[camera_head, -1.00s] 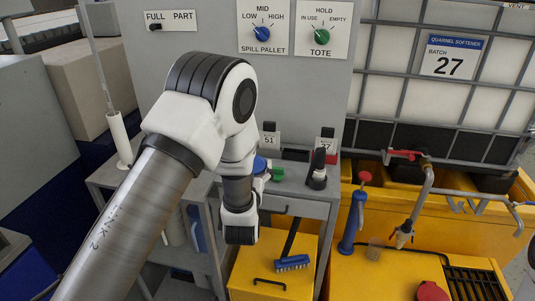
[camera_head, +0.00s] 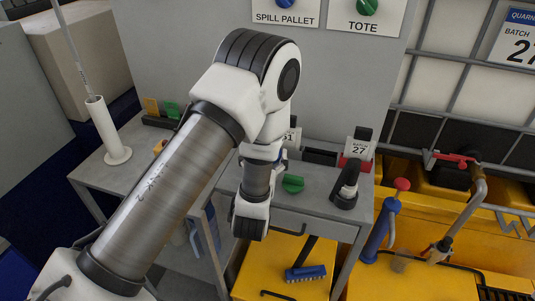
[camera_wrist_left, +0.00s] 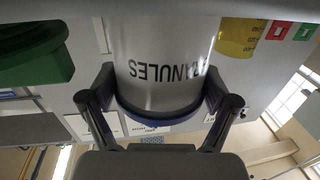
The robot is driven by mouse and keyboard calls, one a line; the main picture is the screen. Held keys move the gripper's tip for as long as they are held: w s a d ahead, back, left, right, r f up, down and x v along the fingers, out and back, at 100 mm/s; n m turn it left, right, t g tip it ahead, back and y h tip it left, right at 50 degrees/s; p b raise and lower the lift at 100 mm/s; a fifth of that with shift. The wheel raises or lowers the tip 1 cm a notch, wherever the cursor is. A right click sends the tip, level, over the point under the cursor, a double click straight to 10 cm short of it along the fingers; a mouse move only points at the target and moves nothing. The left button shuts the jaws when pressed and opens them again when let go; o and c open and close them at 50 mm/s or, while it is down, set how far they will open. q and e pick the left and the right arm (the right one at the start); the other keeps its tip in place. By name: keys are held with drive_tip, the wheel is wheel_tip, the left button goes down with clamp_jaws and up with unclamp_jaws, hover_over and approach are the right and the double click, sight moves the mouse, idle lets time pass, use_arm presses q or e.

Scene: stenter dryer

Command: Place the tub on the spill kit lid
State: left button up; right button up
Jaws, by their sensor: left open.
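The tub (camera_wrist_left: 160,60) is a pale grey cylinder marked "GRANULES" with a dark blue rim, shown upside down in the left wrist view. My left gripper (camera_wrist_left: 158,90) is open, with one finger on each side of the tub. I cannot tell whether the fingers touch it. In the head view my own arm hides the tub and gripper almost wholly. My right gripper is out of view.
The grey bench (camera_head: 318,203) holds a green piece (camera_head: 292,184), a black device on a stand (camera_head: 346,190) and a batch 27 card (camera_head: 359,150). A white post (camera_head: 108,130) stands at left. A blue pump (camera_head: 380,230) and pipe tap (camera_head: 462,220) stand at right.

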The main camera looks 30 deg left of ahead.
use_arm(q)
drive_tip(key=o, duration=1.3)
drive_tip(key=shift+s, duration=0.15)
drive_tip(key=shift+s+r, duration=0.2)
drive_tip(key=shift+s, duration=0.05)
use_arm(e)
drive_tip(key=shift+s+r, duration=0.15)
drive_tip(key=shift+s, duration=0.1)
use_arm(q)
drive_tip(key=shift+w+f, duration=0.1)
